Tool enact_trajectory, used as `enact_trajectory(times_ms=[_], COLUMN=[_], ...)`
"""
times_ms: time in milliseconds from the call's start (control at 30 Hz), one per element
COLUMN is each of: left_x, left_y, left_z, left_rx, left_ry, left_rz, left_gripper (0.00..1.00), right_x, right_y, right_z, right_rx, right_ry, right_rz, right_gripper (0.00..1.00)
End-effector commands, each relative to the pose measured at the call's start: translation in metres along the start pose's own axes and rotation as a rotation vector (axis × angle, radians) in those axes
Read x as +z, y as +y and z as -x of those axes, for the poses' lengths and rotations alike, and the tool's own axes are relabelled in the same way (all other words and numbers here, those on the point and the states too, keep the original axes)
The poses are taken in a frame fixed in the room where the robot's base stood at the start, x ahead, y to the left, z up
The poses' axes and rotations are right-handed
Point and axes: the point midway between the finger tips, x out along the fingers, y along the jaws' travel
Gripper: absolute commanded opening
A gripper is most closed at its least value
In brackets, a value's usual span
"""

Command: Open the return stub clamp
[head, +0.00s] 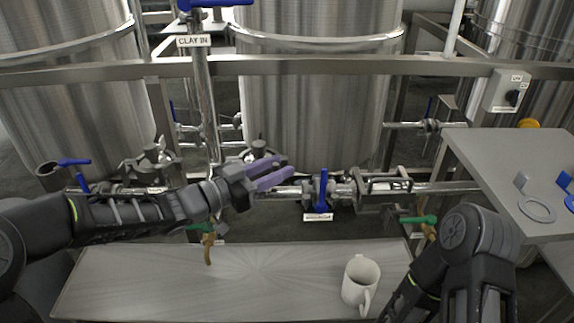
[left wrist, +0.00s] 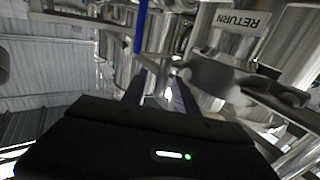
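My left gripper (head: 282,170) reaches in over the pipework in front of the middle tank, its two purple fingers parted with a gap between them. In the left wrist view the fingers (left wrist: 160,95) are apart with nothing clearly held between them. A RETURN label (left wrist: 242,20) shows upside down there. Below it is a blurred grey metal fitting (left wrist: 215,75), probably the return stub clamp, just right of the fingers. In the head view a grey fitting (head: 258,147) sits just behind the fingers; I cannot tell whether it is the same clamp. My right gripper is out of the picture.
A blue-handled valve (head: 323,187) stands right of my left gripper on the horizontal pipe. Another clamp-like fitting (head: 154,158) is at left. A white mug (head: 360,282) stands on the metal bench (head: 150,285). A grey side table (head: 500,160) is at right.

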Motion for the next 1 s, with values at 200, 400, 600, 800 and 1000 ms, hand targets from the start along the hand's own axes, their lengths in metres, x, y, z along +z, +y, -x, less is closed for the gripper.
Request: enact_trajectory(times_ms=[200, 400, 600, 800, 1000], left_x=[0.001, 0.0, 0.0, 0.0, 0.0], left_y=[0.0, 0.0, 0.0, 0.0, 0.0], left_z=[-0.027, -0.031, -0.03, -0.03, -0.03], left_rx=[0.001, -0.001, -0.001, -0.001, -0.001], left_ry=[0.0, -0.001, -0.001, -0.001, -0.001], left_rz=[0.0, 0.001, 0.001, 0.001, 0.001], left_gripper=[0.35, 0.35, 0.29, 0.13, 0.0], right_x=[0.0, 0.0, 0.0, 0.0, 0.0], right_y=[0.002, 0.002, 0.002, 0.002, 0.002], right_z=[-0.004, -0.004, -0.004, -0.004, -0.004], right_rx=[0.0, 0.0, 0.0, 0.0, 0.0], right_ry=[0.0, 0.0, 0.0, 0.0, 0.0], right_rz=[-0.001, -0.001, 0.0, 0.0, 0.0], right_gripper=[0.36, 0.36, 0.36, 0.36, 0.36])
